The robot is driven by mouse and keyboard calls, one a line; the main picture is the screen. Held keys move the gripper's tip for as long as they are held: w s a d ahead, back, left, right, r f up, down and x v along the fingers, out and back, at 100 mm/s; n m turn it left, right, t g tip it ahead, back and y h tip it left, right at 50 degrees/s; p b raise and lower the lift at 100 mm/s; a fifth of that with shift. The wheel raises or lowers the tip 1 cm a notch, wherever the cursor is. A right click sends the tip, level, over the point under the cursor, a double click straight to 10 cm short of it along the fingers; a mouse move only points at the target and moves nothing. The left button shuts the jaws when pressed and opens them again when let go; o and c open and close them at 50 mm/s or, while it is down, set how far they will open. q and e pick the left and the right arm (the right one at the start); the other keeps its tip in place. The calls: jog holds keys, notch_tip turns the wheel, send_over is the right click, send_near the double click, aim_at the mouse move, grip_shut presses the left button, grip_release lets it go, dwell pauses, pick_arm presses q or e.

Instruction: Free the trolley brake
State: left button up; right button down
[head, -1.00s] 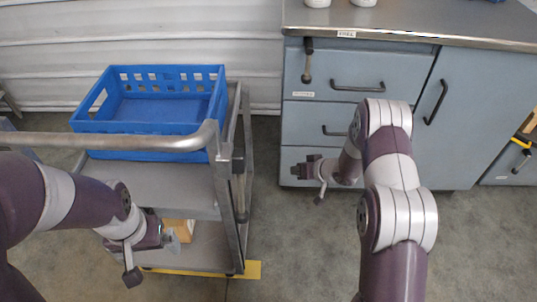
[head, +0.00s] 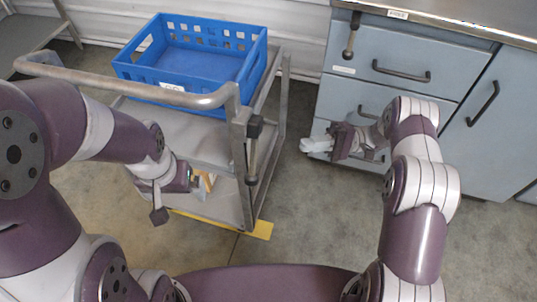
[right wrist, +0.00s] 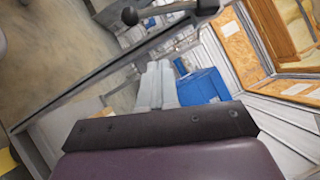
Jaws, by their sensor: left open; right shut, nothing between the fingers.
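The metal trolley (head: 170,126) stands left of centre with a blue crate (head: 190,65) on its top. A dark block with a hanging rod, perhaps the brake lever (head: 253,150), is on its right front post; I cannot tell its setting. My left gripper (head: 197,188) is open at the trolley's near side, by the lower shelf, its fingers partly hidden. My right gripper (head: 306,145) is shut and empty, right of the trolley and apart from it, pointing left. In the right wrist view its pale fingers (right wrist: 157,86) overlap the blue crate (right wrist: 203,86).
A grey-blue cabinet (head: 385,60) with drawers stands at the right, with its own hanging lever (head: 351,34). Yellow floor tape (head: 262,230) runs by the trolley's base. A small wooden-coloured item (head: 208,180) is partly hidden behind my left gripper. Bare floor separates trolley and cabinet.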

jog(key=b, duration=0.1)
send_near(253, 156)
jog(key=w+a+f, duration=0.3)
jog(key=f, duration=0.1)
pick_arm(q)
jog(key=shift+f+b, duration=0.35)
jog(key=shift+f, duration=0.45)
pick_arm(e)
jog(key=s+a+r, duration=0.2)
jog(key=s+a, duration=0.1)
jog(key=shift+s+a+r, duration=0.1)
jog(key=shift+a, duration=0.1)
